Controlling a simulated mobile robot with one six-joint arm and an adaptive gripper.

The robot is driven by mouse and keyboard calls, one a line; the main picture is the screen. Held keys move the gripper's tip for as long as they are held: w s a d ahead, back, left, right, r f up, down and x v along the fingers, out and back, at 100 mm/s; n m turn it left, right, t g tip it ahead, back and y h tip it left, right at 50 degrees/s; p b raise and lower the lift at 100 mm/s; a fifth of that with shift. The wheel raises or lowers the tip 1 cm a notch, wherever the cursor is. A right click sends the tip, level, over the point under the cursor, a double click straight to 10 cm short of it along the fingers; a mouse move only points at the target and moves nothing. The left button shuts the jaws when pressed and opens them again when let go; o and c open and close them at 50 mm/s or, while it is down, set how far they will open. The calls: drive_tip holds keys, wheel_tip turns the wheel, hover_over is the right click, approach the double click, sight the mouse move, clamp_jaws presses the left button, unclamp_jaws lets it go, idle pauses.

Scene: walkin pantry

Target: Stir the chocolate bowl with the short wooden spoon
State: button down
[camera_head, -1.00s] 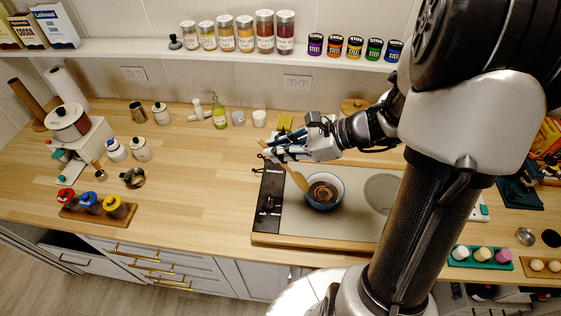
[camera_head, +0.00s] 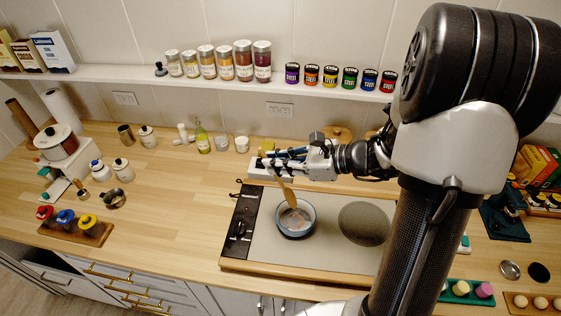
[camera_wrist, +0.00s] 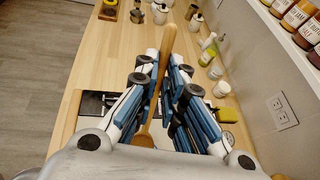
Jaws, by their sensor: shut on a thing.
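The chocolate bowl (camera_head: 310,219) sits on the left part of the cooktop, dark-rimmed with brown content inside. The short wooden spoon (camera_head: 287,192) stands tilted, its lower end at the bowl's upper left inside. My gripper (camera_head: 275,160) is above and slightly left of the bowl, shut on the spoon's handle. In the wrist view the spoon (camera_wrist: 160,75) runs between the two blue-padded fingers of my gripper (camera_wrist: 161,88). The bowl is hidden in the wrist view. How deep the spoon's head reaches is hard to tell.
The cooktop (camera_head: 330,255) has a bare round dark zone to the bowl's right. White cups (camera_head: 241,144) and a green bottle (camera_head: 202,138) stand behind, left of my gripper. The counter between is clear.

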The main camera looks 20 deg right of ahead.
sight(282, 183)
drive_tip(key=shift+w+a+f+b, duration=0.15)
drive_tip(key=shift+a+f+b, duration=0.1)
drive_tip(key=shift+f+b, duration=0.4)
drive_tip(key=shift+w+a+f+b, duration=0.15)
drive_tip(key=shift+f+b, duration=0.25)
drive_tip(key=shift+f, duration=0.4)
drive_tip(key=shift+s+d+f+b, duration=0.2)
drive_tip(key=shift+d+f+b, duration=0.1)
drive_tip(key=shift+f+b, duration=0.4)
drive_tip(key=shift+s+d+f+b, duration=0.3)
drive_tip(key=shift+f+b, duration=0.15)
drive_tip(key=shift+f, duration=0.45)
drive_tip(key=shift+s+d+f+b, duration=0.15)
drive_tip(key=shift+d+f+b, duration=0.15)
drive_tip(key=shift+f+b, duration=0.4)
drive_tip(key=shift+w+a, duration=0.1)
